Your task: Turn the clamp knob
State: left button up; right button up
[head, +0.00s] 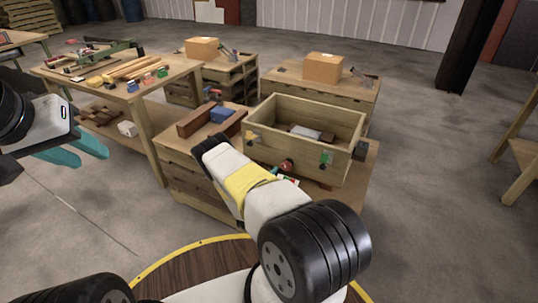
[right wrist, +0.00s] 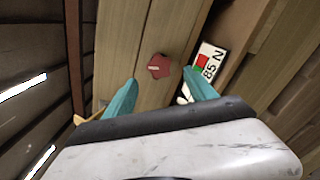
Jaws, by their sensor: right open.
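The red clamp knob (right wrist: 159,66) is a small lobed knob with a pale mark, set on a wooden face in the right wrist view. My right gripper (right wrist: 160,77) is open, with one teal finger on each side of the line to the knob. The knob appears just beyond the fingertips and is not gripped; whether a finger touches it I cannot tell. In the head view a small red knob (head: 286,165) shows beside my right arm, which mostly hides the right gripper. My left gripper (head: 92,153) is at the far left, its teal fingers apart and empty.
A wooden box (head: 345,152) with items inside stands on the workbench. A blue object (head: 222,115) lies on the bench's left. A table with tools (head: 118,72) stands at the left.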

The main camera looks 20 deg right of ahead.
aim_at(285, 167)
jog(key=shift+w+d+r+n, duration=0.1)
jog(key=shift+w+d+n, duration=0.9)
jog(key=shift+n, duration=1.45)
jog(key=shift+w+d+r+n, duration=0.1)
jog(key=shift+w+d+n, duration=0.95)
jog(key=shift+n, duration=1.45)
jog(key=shift+w+d+n, duration=0.85)
jog(key=shift+d+n, duration=0.25)
jog(key=shift+n, duration=1.35)
jog(key=c, duration=1.4)
